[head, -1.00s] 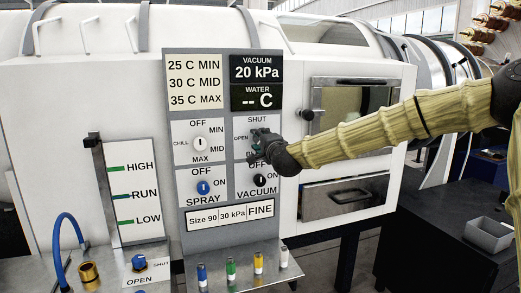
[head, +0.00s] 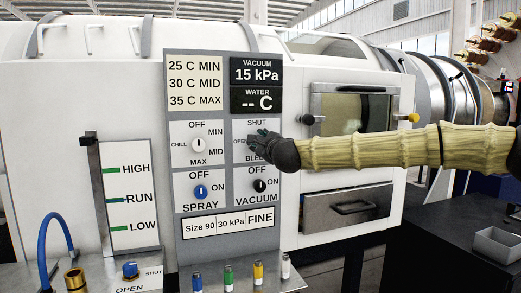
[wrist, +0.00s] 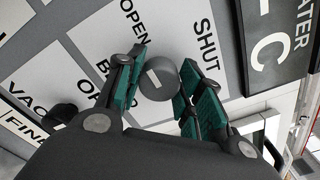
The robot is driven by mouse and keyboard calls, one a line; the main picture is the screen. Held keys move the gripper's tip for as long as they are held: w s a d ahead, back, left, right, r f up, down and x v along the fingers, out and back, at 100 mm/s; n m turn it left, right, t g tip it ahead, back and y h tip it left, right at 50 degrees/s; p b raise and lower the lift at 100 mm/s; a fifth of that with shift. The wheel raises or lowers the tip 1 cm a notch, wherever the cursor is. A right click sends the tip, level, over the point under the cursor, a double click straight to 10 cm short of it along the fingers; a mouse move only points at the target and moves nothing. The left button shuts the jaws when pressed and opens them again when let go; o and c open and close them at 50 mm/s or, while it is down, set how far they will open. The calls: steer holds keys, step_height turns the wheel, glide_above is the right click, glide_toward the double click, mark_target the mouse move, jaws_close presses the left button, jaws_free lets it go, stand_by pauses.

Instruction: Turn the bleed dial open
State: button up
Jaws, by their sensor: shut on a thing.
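The bleed dial (wrist: 165,85) is a dark round knob with a short white mark, between my gripper's fingers in the wrist view. Its panel carries SHUT, OPEN and a partly hidden BLEED label. I cannot tell exactly where the mark points. My gripper (wrist: 160,92) has green-padded fingers on both sides of the knob and is shut on it. In the head view my gripper (head: 260,141) covers the dial. The vacuum readout (head: 257,75) shows 15 kPa.
The chill dial (head: 198,145), blue spray dial (head: 201,191) and black vacuum dial (head: 260,185) sit close by on the same panel. A windowed door (head: 350,112) and a drawer (head: 350,208) are to the right. Colored pegs (head: 228,275) stand below.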

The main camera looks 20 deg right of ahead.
steer(key=shift+m, duration=0.4)
steer(key=o, duration=1)
steer(key=s, duration=1.2)
steer(key=shift+d, duration=0.3)
